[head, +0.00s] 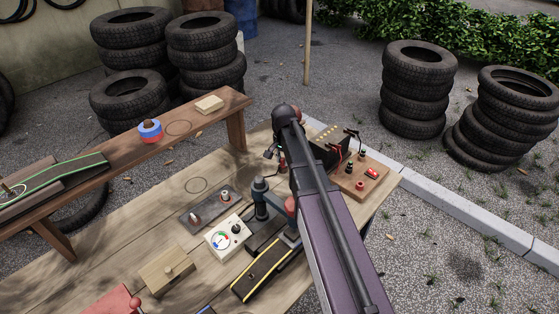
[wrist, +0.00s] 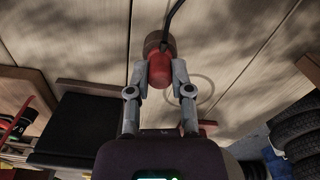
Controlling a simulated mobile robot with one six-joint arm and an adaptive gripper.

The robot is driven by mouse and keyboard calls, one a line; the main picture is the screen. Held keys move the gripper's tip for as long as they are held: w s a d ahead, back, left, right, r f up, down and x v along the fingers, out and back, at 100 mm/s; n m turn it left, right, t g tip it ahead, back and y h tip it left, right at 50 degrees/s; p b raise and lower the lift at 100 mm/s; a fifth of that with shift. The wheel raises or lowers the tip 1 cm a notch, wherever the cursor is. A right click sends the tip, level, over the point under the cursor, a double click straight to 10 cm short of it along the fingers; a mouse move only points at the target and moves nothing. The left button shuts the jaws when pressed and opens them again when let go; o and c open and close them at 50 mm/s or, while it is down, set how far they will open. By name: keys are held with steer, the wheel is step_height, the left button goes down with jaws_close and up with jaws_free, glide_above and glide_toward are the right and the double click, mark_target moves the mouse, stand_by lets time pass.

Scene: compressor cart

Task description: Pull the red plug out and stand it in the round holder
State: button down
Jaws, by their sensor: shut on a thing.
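In the wrist view, my gripper (wrist: 160,78) is shut on the red plug (wrist: 160,67), with one finger on each side of it. A black cable (wrist: 174,14) runs up from the plug's far end. A wider brown round part (wrist: 157,42) shows at that end; I cannot tell whether it belongs to the plug or is the round holder behind it. In the head view my arm hides most of the grip. A wooden board (head: 347,186) with red and dark fittings stands at the table's right side, and I cannot make out a holder for sure there.
A black slotted box (head: 326,150) stands close to my arm. A dial box (head: 226,237), a grey plate with posts (head: 205,210), a wooden block (head: 166,271) and a yellow-striped black strip (head: 262,271) lie left of it. A raised plank (head: 110,152) borders the table.

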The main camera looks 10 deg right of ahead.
stand_by(0.4)
steer(key=shift+c, duration=2.2)
jaws_free()
steer(key=shift+o, duration=0.2)
steer(key=o, duration=0.4)
steer(key=shift+w+r, duration=0.1)
steer(key=shift+r+p, duration=3.35)
steer(key=shift+p, duration=0.15)
